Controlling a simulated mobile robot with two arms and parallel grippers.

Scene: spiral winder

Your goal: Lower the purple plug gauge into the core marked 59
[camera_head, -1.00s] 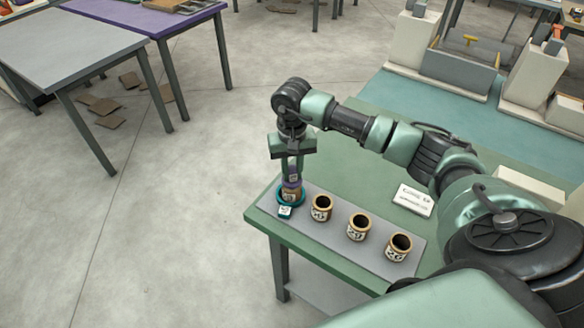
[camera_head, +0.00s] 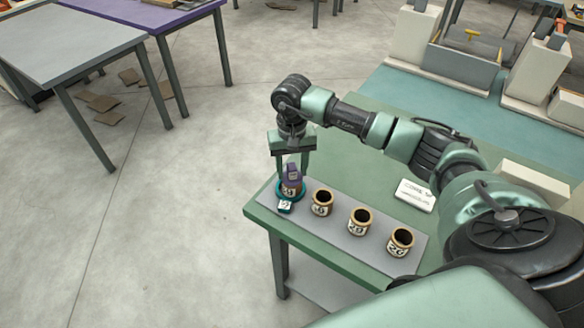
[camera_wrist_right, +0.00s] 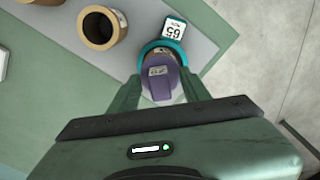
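The purple plug gauge (camera_head: 293,172) stands upright in the core (camera_head: 290,192) at the left end of the row, its handle showing above the rim. That core sits in a teal ring (camera_head: 279,196) with a small number tag (camera_head: 285,207) in front. In the wrist view the gauge (camera_wrist_right: 161,82) covers the core's mouth, and the tag (camera_wrist_right: 173,29) appears upside down. My right gripper (camera_head: 292,176) is open, with its fingers spread on either side of the gauge's handle. My left gripper is not in view.
Three more tan cores (camera_head: 322,203), (camera_head: 360,222), (camera_head: 401,241) stand on the grey mat (camera_head: 340,230) to the right, mouths open. A white sign (camera_head: 415,194) lies behind them on the green table. The table's left edge is close to the ringed core.

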